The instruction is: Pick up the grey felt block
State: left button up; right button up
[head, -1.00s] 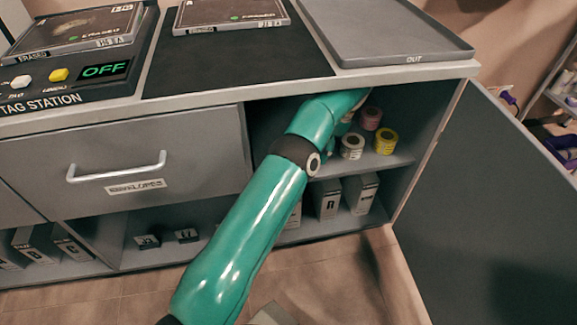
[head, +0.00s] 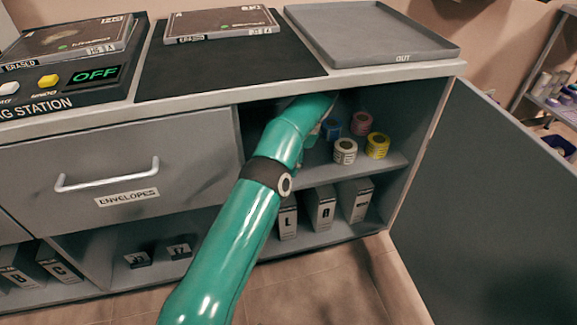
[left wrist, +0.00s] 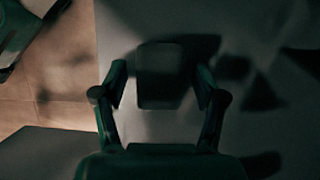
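In the left wrist view a dark block (left wrist: 160,72), likely the grey felt block, stands between the fingers of my left gripper (left wrist: 161,84). The fingers are spread, one on each side, with a narrow gap visible beside the block. The light is dim, so contact is hard to judge. In the head view my teal arm reaches into the open cupboard under the counter. Its gripper and the block are hidden there behind the arm and the counter edge. My right gripper is not seen in the head view.
Tape rolls, white (head: 345,151), yellow (head: 377,146), pink (head: 361,123) and blue (head: 332,127), stand on the cupboard shelf (head: 388,163) right of the arm. Boxes (head: 322,208) stand below. The cupboard door (head: 480,200) hangs open at right. The OUT tray (head: 375,35) is above.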

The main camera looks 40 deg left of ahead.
pick_arm(q)
jog(key=c, duration=0.9)
jog(key=shift+r, duration=0.15)
